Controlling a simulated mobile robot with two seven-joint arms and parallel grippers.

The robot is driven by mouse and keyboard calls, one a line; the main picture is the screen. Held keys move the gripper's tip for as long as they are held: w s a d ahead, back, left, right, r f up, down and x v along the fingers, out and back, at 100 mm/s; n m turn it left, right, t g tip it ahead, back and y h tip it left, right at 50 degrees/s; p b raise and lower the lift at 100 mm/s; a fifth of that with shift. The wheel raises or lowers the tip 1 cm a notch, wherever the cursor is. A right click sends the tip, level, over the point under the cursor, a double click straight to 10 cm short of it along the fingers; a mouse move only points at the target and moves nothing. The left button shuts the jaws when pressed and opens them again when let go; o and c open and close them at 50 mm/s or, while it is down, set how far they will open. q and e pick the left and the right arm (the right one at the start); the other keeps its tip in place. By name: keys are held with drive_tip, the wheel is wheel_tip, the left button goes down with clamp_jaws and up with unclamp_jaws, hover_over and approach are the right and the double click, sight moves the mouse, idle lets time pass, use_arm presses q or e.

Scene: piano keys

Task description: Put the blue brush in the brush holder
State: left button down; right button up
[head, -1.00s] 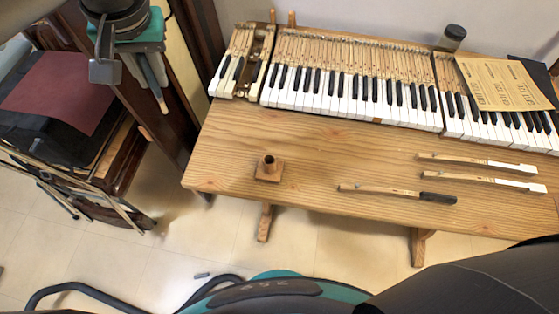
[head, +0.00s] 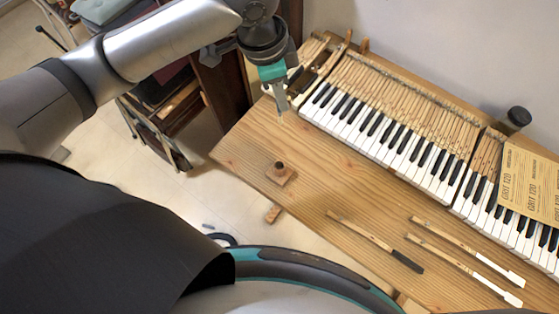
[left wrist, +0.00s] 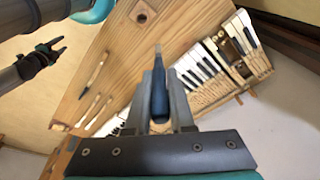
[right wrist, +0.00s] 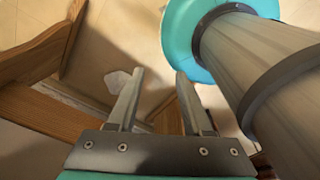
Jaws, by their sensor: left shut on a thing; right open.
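My left gripper (head: 281,100) is shut on the blue brush and points down above the left end of the table. In the left wrist view, the blue brush (left wrist: 159,95) lies between the two fingers, with its pale narrow end pointing away from the palm. The brush holder (head: 281,173), a small wooden block with a dark round socket, stands upright near the table's front left edge, apart from the brush. The holder also shows in the left wrist view (left wrist: 143,10). My right gripper (right wrist: 155,85) is open and empty in the right wrist view, off the table's side.
Piano keys (head: 385,140) run along the back of the wooden table (head: 330,180). Several wooden key sticks (head: 375,235) lie at the front right. A printed sheet (head: 525,185) and a dark jar (head: 516,118) are at the back right. The table around the holder is clear.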

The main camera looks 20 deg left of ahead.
use_arm(q)
drive_tip(key=s+m+g+p, duration=0.1)
drive_tip(key=s+m+p, duration=0.1)
drive_tip(key=m+p, duration=0.15)
drive_tip(key=m+b, duration=0.2)
hover_over(284, 166)
wheel_tip(284, 166, down, 20)
drive_tip(key=shift+s+a+r+n, duration=0.15)
drive_tip(key=shift+a+n, duration=0.1)
drive_tip(key=shift+a, duration=0.15)
use_arm(e)
drive_tip(key=r, duration=0.1)
drive_tip(key=d+r, duration=0.1)
drive_tip(key=shift+w+d+r, duration=0.1)
drive_tip(key=shift+r, duration=0.2)
use_arm(q)
drive_tip(key=c, duration=1.2)
unclamp_jaws()
drive_tip(key=shift+c, duration=0.2)
drive_tip(key=o, duration=0.5)
drive_tip(key=shift+c, duration=0.2)
